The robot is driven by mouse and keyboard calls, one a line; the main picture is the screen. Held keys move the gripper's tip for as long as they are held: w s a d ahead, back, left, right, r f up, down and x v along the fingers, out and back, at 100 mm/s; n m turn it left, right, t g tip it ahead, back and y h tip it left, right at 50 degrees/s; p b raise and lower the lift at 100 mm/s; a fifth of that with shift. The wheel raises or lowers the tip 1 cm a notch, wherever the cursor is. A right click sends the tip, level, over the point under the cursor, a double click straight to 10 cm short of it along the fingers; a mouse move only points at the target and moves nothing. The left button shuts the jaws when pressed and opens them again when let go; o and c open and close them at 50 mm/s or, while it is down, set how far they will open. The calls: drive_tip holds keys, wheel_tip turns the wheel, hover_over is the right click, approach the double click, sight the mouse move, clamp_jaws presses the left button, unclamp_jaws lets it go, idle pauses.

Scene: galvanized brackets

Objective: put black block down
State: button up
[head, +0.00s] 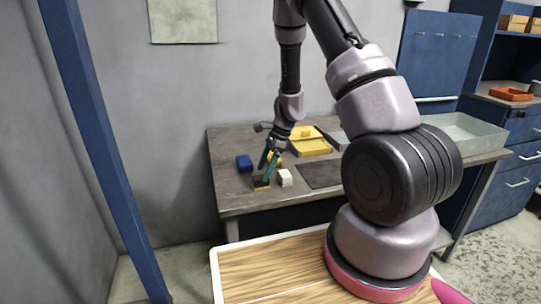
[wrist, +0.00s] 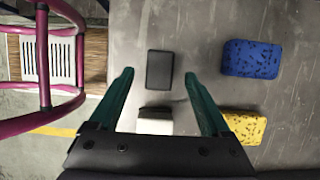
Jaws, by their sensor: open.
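The black block (head: 261,183) is low on the left part of the grey table, just below my gripper in the head view. In the wrist view the black block (wrist: 159,70) lies in the gap between the fingertips and a little beyond them, with neither finger touching it there. My gripper (head: 264,174) is open, its two teal fingers pointing down; they also show spread apart in the wrist view (wrist: 159,80). The black block looks to be resting on the tabletop, though its underside is hard to make out.
A white block (head: 285,177) stands right of the black one. A yellow tray (head: 318,151), a dark mat (head: 320,174) and a grey bin (head: 465,133) are further right.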

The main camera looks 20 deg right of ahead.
drive_tip(key=s+d+r+n+t, duration=0.15)
drive_tip(key=s+r+n, duration=0.25)
drive_tip(key=r, duration=1)
drive_tip(key=s+d+r+n+t, duration=0.1)
drive_tip(key=s+r+n+t, duration=0.2)
drive_tip(key=r, duration=1.2)
drive_tip(key=s+d+r+n+t+h, duration=0.1)
drive_tip(key=s+r+n, duration=0.2)
drive_tip(key=s+r, duration=0.2)
drive_tip(key=s+r+n+t+h, duration=0.1)
drive_tip(key=s+r+n, duration=0.3)
drive_tip(key=s, duration=0.6)
drive_tip(key=shift+s+d+r+t+h, duration=0.2)
drive_tip(key=shift+d+r+t+h, duration=0.15)
drive_tip(key=shift+r, duration=0.5)
